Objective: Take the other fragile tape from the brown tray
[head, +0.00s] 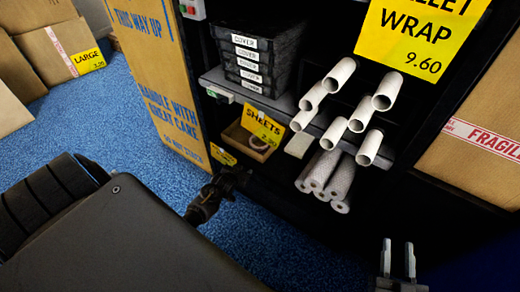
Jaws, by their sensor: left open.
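The brown tray (231,137) sits on a low shelf of the dark rack, below the black covers. A small roll of tape (258,144) lies in it, partly hidden by a yellow sign; its print is too small to read. My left gripper (238,174) is just in front of and below the tray, apart from the tape. It is open, dark against the dark shelf, and its fingers are hard to make out. My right gripper (397,258) is low at the right, its two pale fingers apart with nothing between them.
White tubes (341,75) stick out of the rack right of the tray, with wrapped rolls (325,178) below. Black covers (258,60) are stacked above. A tall carton (158,75) stands left of the rack. Blue carpet (110,120) is open at the left.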

